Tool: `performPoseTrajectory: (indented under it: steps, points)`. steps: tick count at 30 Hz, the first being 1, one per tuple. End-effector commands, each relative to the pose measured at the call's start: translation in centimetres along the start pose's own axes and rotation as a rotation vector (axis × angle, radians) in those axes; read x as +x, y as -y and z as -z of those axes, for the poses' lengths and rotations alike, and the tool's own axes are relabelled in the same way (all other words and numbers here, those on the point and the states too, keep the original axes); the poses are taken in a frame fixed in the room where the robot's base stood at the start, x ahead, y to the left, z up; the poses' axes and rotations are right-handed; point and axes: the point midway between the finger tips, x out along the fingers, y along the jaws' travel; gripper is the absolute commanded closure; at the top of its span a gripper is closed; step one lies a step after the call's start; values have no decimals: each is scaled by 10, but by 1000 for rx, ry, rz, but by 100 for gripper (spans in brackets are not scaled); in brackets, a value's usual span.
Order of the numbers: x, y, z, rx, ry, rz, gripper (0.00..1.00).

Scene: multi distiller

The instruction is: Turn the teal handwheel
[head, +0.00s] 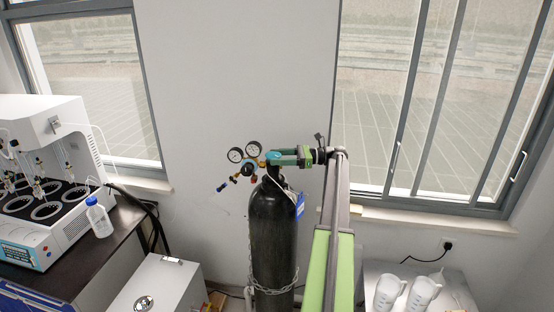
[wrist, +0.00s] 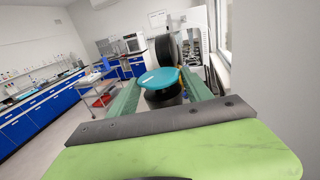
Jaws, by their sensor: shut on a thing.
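The teal handwheel (head: 272,157) sits on top of the black gas cylinder (head: 272,235), mostly hidden by my gripper in the head view. In the wrist view the teal handwheel (wrist: 160,78) shows as a round disc between my two green fingers. My gripper (head: 281,157) reaches in from the right at the height of the valve and is shut on the handwheel. The cylinder stands upright against the wall, with a chain around its lower part.
A regulator with two round gauges (head: 244,153) juts out left of the valve, close to my fingertips. A blue tag (head: 299,205) hangs on the cylinder. A distiller (head: 45,180) and a bottle (head: 98,217) stand at left. Two white jugs (head: 405,292) stand at lower right.

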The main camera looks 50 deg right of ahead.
Motion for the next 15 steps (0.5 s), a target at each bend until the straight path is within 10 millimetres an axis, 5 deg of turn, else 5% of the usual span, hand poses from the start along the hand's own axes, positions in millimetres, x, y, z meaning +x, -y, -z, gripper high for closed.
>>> performPoseTrajectory:
  steps: [15]
  points:
    - [1,2,-1,1,2,-153,82]
